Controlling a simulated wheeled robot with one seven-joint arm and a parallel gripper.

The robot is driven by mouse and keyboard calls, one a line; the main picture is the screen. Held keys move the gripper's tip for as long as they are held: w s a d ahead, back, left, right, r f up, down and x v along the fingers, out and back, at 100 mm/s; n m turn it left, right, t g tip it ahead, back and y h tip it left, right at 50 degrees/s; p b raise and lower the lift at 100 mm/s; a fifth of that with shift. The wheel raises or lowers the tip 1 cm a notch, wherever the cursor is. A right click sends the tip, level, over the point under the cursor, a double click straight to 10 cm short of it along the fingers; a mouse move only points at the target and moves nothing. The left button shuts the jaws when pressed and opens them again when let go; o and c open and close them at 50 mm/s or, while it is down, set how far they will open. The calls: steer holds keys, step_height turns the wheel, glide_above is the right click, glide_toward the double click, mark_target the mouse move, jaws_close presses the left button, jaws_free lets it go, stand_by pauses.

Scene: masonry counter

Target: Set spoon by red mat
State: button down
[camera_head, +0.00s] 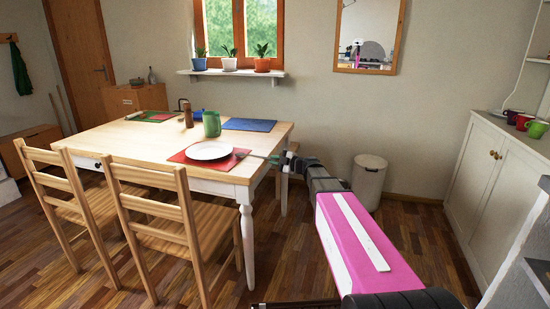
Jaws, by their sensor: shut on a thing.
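The red mat (183,160) lies at the front right of the wooden table (140,135), with a white plate (208,151) on it. My gripper (276,160) is at the table's right edge, to the right of the plate. It is shut on a thin, pale utensil, seemingly the spoon (246,153), which points left toward the mat's right side. The utensil is small here; I cannot tell whether it touches the table or the mat.
A green mug (211,124) and a brown shaker (188,115) stand mid-table. Wooden chairs (150,205) line the front. A bin (369,180) stands right of the table.

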steer(key=shift+f, duration=0.3)
stand_by(0.4)
steer(key=c, duration=1.1)
jaws_free()
steer(key=shift+o, duration=0.2)
